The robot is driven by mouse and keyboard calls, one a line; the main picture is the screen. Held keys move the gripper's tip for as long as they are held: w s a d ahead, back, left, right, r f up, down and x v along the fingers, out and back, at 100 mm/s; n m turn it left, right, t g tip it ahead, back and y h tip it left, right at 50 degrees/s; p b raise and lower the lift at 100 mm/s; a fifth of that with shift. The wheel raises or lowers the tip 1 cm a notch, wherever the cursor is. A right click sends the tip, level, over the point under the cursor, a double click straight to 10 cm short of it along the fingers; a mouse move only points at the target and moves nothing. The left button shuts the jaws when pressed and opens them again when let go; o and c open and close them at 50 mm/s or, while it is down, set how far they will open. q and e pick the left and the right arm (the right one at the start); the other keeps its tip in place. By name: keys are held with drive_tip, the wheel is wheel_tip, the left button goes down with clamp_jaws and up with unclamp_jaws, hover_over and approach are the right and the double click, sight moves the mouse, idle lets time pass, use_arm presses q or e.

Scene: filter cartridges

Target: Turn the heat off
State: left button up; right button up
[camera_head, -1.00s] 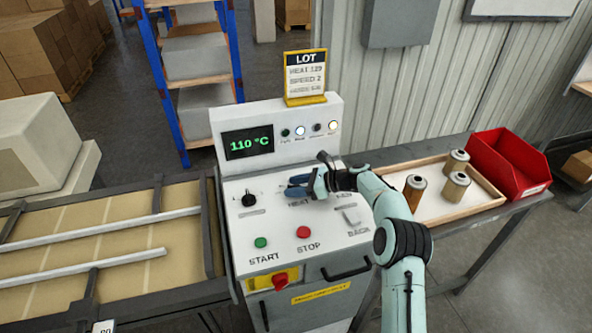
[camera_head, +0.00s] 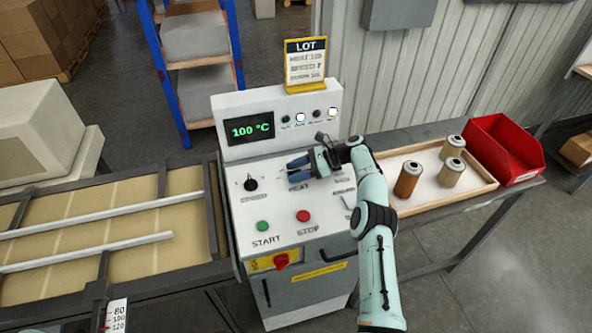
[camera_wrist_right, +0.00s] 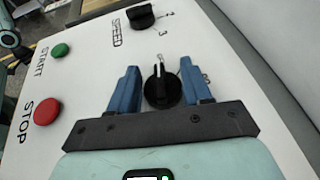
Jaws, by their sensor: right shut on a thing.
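The control panel (camera_head: 240,215) carries a display (camera_head: 249,131) reading 100 °C in green. My right gripper (camera_head: 290,172) is over the panel at the HEAT label. The knob's pointer faces up in that view, near a small mark. In the head view the gripper hides this knob. The left gripper is not in view.
A SPEED knob (camera_wrist_right: 142,17), a green START button (camera_head: 263,226) and a red STOP button (camera_head: 303,216) are close by. A red switch (camera_head: 281,261) is on the front. A yellow LOT card (camera_head: 305,66) stands on top. Cartridges (camera_head: 408,179) and a red bin (camera_head: 505,150) are to the right.

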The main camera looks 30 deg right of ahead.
drive_tip(key=shift+r, duration=0.1)
idle(0.5)
drive_tip(key=o, duration=1)
